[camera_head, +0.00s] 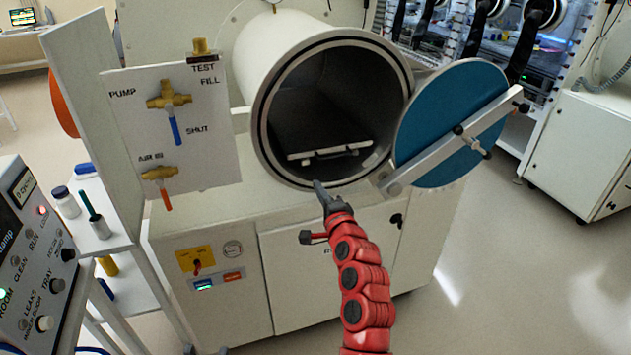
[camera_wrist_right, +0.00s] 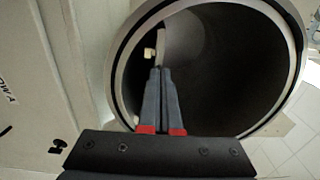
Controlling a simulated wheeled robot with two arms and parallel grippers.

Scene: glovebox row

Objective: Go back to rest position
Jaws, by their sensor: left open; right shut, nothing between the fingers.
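My right gripper (camera_head: 319,186) is at the end of the red arm, just in front of the lower rim of the round chamber (camera_head: 262,130). It also shows in the right wrist view (camera_wrist_right: 161,70), with its two grey fingers together and nothing between them, pointing at the dark chamber opening (camera_wrist_right: 225,85). A tray with a light front edge and a handle (camera_head: 325,153) lies inside the chamber, apart from the fingers in the head view. My left gripper is not in view.
The blue round door (camera_head: 450,120) stands open right of the chamber, with a metal bar across it. A valve panel (camera_head: 205,150) stands to the left. A control box (camera_head: 35,250) and a shelf with bottles (camera_head: 66,203) are at far left. Open floor lies at right.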

